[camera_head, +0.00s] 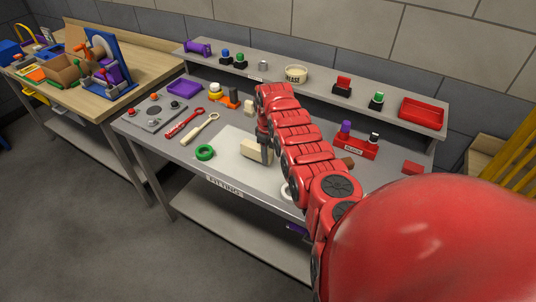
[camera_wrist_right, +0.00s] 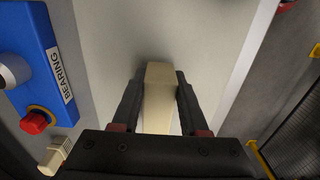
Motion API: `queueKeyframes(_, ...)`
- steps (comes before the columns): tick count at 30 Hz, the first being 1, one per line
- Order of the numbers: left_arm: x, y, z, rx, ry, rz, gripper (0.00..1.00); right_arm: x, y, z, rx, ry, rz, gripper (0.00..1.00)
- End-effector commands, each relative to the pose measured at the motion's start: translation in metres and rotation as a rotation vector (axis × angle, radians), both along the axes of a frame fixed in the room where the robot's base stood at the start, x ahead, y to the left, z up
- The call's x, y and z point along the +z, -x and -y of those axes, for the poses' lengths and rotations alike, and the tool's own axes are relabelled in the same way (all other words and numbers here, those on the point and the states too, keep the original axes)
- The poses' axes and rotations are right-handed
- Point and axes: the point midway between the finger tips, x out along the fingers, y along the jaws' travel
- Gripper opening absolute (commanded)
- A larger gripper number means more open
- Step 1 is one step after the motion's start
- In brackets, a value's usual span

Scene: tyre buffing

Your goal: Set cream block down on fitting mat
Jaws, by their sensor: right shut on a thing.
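The cream block (camera_head: 255,152) is held between the fingers of my right gripper (camera_head: 265,150), over the pale fitting mat (camera_head: 227,160). In the right wrist view the cream block (camera_wrist_right: 159,90) stands between the two black fingers (camera_wrist_right: 158,100), with the pale mat surface (camera_wrist_right: 110,45) around it. I cannot tell whether the block's underside touches the mat or hangs just above it. My right arm hides the right part of the mat. My left gripper is not in view.
A red block holder (camera_head: 355,147) stands to the right. A blue block labelled BEARING (camera_wrist_right: 38,60) shows in the wrist view. A raised shelf (camera_head: 300,84) runs behind.

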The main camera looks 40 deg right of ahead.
Motion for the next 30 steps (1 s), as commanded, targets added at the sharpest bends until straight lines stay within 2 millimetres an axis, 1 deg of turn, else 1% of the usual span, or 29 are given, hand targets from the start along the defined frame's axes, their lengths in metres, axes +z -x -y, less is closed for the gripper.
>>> queueKeyframes(30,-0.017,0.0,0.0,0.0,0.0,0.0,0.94,-0.019,-0.001,0.0,0.0,0.001,0.003,0.0)
